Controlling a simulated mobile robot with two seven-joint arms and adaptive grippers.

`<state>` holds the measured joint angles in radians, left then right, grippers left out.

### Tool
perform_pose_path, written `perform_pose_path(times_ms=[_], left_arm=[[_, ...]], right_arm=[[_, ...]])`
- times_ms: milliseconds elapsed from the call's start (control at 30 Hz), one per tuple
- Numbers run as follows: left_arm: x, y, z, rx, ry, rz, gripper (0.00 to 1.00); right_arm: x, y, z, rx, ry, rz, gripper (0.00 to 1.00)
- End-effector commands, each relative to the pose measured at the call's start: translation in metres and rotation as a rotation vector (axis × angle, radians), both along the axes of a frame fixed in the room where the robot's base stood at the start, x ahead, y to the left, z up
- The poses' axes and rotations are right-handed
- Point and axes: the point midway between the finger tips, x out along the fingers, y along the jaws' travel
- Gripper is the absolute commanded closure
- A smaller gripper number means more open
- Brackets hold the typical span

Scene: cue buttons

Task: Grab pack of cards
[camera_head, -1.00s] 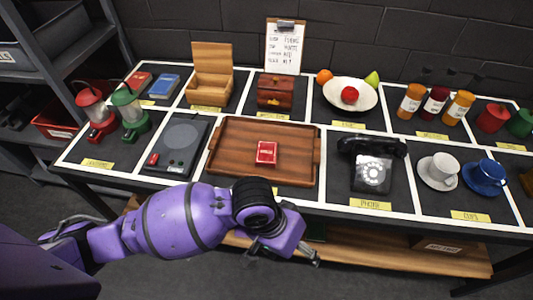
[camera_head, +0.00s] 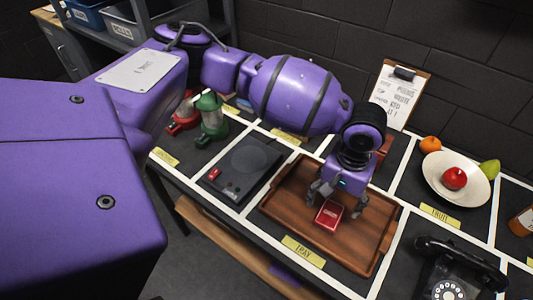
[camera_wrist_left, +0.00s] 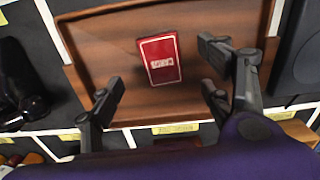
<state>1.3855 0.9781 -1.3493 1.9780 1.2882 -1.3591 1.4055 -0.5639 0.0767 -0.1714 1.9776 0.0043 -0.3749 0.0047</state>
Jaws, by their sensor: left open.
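The red pack of cards (camera_head: 329,214) lies flat on the brown wooden tray (camera_head: 282,207). My left gripper (camera_head: 336,205) is over the tray, right at the pack's far side, with its fingers spread. In the left wrist view the pack (camera_wrist_left: 160,60) shows whole, ahead of and between the two open fingers of my left gripper (camera_wrist_left: 158,85). Nothing is between the fingers, and I cannot see them touch the pack. My right gripper is not in view.
A dark flat device (camera_head: 240,168) lies left of the tray, and a black rotary phone (camera_head: 455,270) stands to its right. A fruit bowl (camera_head: 437,180) is behind the phone. The tray's rim is raised.

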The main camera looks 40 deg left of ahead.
Motion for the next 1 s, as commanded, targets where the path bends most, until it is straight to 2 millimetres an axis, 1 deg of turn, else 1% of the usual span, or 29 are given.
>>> perform_pose_path(times_ms=[67, 300, 367, 467, 600, 767, 900, 933, 1000], left_arm=[[0.0, 0.0, -0.004, 0.002, 0.001, 0.002, 0.28], [0.0, 0.001, -0.031, 0.002, 0.004, 0.002, 0.28], [0.001, 0.001, -0.039, 0.002, 0.005, 0.002, 0.28], [0.002, 0.002, -0.055, 0.003, 0.005, 0.003, 0.28], [0.003, 0.002, -0.073, 0.003, 0.004, 0.002, 0.28], [0.003, 0.001, -0.079, 0.001, 0.002, 0.002, 0.28], [0.003, 0.002, -0.079, 0.001, 0.001, 0.002, 0.28], [0.003, 0.002, -0.079, 0.001, 0.001, 0.002, 0.29], [0.003, 0.002, -0.079, 0.001, 0.001, 0.002, 0.39]], right_arm=[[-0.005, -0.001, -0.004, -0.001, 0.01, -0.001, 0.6], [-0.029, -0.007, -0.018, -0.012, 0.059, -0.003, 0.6], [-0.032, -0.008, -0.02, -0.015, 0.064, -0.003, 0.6], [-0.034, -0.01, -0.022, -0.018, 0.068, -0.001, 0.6], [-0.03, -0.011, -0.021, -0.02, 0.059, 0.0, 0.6], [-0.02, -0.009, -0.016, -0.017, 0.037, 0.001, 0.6], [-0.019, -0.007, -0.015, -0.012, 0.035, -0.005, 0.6], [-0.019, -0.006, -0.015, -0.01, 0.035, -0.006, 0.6], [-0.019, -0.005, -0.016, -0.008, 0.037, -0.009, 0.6]])
